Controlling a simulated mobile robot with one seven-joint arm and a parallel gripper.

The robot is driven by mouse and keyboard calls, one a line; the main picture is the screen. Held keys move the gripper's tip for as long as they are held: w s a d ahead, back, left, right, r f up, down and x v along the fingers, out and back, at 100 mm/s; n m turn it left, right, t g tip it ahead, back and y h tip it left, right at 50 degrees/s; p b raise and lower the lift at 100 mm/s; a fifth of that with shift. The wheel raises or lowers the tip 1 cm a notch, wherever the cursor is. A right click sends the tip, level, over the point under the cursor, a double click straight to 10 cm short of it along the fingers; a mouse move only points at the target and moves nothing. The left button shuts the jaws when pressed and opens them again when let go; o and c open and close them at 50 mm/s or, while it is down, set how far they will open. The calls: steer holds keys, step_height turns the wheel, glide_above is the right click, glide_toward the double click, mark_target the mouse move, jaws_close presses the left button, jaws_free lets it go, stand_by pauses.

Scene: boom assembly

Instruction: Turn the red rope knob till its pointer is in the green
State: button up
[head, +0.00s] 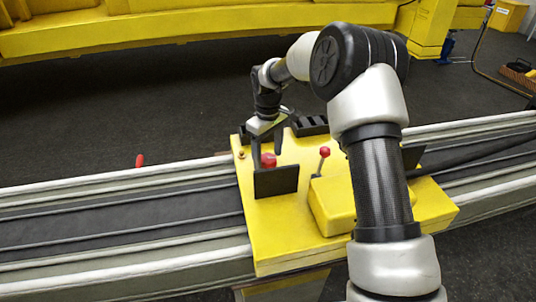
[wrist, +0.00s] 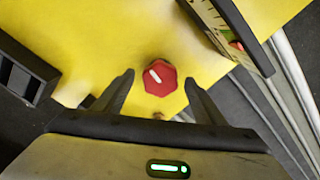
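The red rope knob (wrist: 160,80) is an eight-sided knob with a short white line on top, on the yellow panel in the wrist view. In the head view it shows as red (head: 268,160) above the edge of a black upright plate. My gripper (wrist: 159,77) is open, with one finger to each side of the knob and a gap on both sides. A gauge plate (wrist: 214,28) with tick marks stands at the upper right of the wrist view. It has small green and red parts, seen at a steep angle; I cannot tell exactly where its pointer is.
The black plate (head: 275,182) stands close in front of my gripper in the head view. A red-tipped lever (head: 323,152) rises to its right, by a raised yellow box (head: 333,205). A black slotted block (head: 310,125) stands behind. A grey rail (head: 110,215) runs beneath the panel.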

mark_target(268, 157)
step_height(268, 157, up, 18)
steer(key=shift+f, duration=0.25)
stand_by(0.3)
